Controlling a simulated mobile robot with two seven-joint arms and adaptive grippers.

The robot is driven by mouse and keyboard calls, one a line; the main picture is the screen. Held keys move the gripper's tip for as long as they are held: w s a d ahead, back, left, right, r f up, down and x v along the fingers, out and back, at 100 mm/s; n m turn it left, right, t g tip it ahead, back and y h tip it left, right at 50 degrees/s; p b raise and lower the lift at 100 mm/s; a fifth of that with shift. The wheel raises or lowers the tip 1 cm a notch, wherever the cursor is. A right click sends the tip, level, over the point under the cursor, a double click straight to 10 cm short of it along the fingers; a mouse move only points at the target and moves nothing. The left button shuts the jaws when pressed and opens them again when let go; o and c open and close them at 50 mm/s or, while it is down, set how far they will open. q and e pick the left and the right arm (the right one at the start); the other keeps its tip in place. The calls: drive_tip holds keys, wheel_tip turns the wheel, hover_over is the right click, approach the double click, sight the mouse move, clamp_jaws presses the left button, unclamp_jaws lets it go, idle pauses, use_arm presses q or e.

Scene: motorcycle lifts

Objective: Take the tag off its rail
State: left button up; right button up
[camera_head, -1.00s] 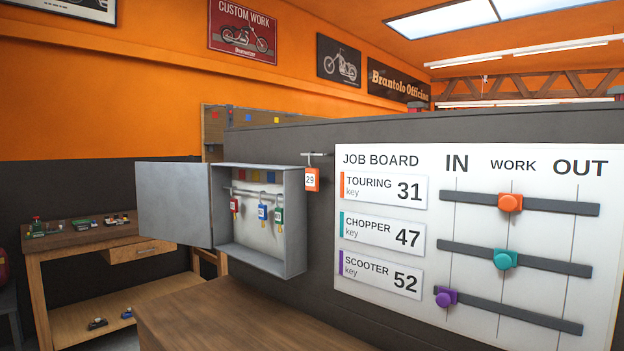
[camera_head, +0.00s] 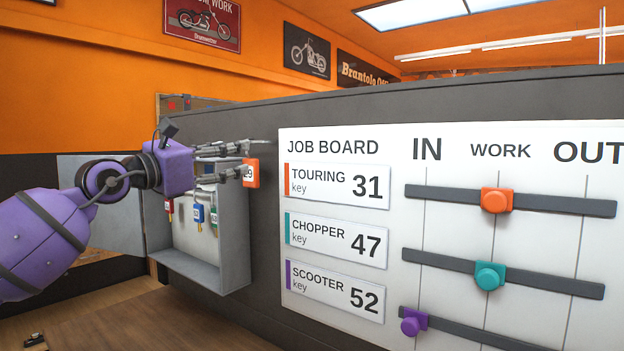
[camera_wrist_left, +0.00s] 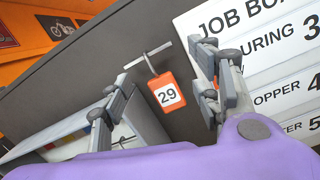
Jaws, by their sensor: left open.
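The orange tag (camera_head: 250,173) with the number 29 hangs by a loop from a short metal rail (camera_wrist_left: 149,54) on the dark partition, left of the job board. In the left wrist view the tag (camera_wrist_left: 167,92) hangs between the two spread fingers, beyond their tips and apart from both. My left gripper (camera_head: 240,159) is open and empty, coming in from the left in front of the key cabinet. In the head view its fingers hide part of the rail and the tag's loop. My right gripper is not in view.
The open grey key cabinet (camera_head: 234,250) stands just left of the tag, with red, blue and green tags inside, partly behind my arm. The job board (camera_head: 330,215) with sliders is to the right. A wooden surface (camera_head: 165,325) lies below.

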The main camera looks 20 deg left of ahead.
sight(250, 168)
use_arm(q)
drive_tip(key=w+f+n, duration=0.1)
drive_tip(key=w, duration=0.1)
drive_tip(key=w+d+f+n+g+p, duration=0.1)
drive_tip(key=w, duration=0.2)
drive_tip(key=w+f+n+p, duration=0.1)
drive_tip(key=w, duration=0.2)
drive_tip(key=shift+w+d+f+y, duration=0.15)
drive_tip(key=shift+w+f+y, duration=0.1)
drive_tip(key=shift+f+y, duration=0.15)
drive_tip(key=shift+s, duration=0.15)
drive_tip(key=c, duration=1.1)
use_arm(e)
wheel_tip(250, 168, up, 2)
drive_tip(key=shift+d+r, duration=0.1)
use_arm(q)
drive_tip(key=shift+r, duration=0.1)
